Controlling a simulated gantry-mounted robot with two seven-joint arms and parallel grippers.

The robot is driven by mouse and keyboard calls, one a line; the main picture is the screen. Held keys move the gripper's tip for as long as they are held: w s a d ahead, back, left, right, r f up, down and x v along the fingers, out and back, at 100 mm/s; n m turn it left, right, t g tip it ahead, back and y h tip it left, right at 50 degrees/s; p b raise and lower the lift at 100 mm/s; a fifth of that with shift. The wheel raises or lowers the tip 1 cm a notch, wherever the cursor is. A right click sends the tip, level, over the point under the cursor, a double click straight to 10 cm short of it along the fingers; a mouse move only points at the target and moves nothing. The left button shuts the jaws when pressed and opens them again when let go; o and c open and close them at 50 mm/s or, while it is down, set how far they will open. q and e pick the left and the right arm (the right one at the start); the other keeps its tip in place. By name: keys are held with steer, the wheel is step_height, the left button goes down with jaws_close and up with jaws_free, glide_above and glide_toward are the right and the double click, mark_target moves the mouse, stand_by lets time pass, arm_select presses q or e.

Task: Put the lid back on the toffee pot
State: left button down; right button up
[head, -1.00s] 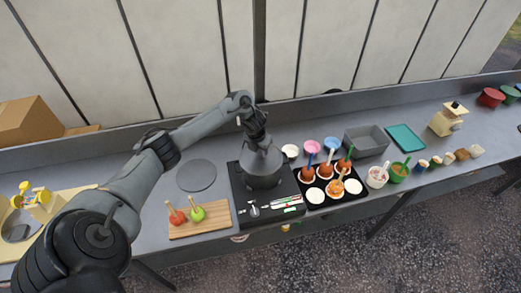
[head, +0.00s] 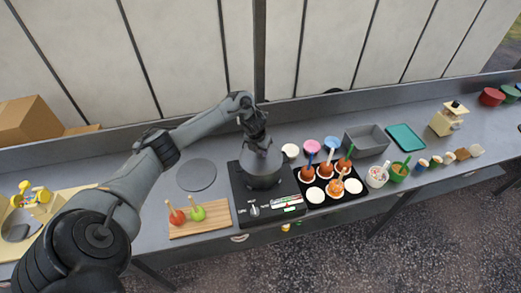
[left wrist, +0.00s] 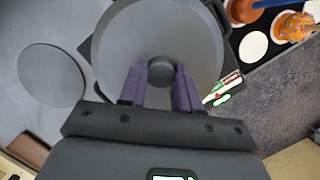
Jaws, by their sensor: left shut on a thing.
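The toffee pot (head: 263,181) is dark grey and stands on the black hob in the middle of the counter. Its round grey lid (left wrist: 150,25) is level over the pot mouth and hides the inside. My left gripper (left wrist: 160,82) is shut on the lid's dark round knob, pointing down from above. In the head view my left gripper (head: 258,140) is small and dark above the pot. Whether the lid rests fully on the rim or sits slightly above it, I cannot tell. My right gripper is not in view.
A flat grey disc (head: 197,175) lies left of the hob (head: 236,190). A wooden board (head: 200,228) with red and green apples is in front of it. A black tray (head: 352,195) of toffee apples stands close on the right. Tubs and a grey bin (head: 367,139) are farther right.

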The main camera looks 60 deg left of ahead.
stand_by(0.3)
arm_select(q)
steer(key=c, duration=0.7)
jaws_free()
steer(key=shift+o, duration=0.2)
steer(key=o, duration=0.4)
steer(key=shift+r, duration=0.15)
steer(key=shift+r+p, duration=2.9)
steer(key=shift+r, duration=0.45)
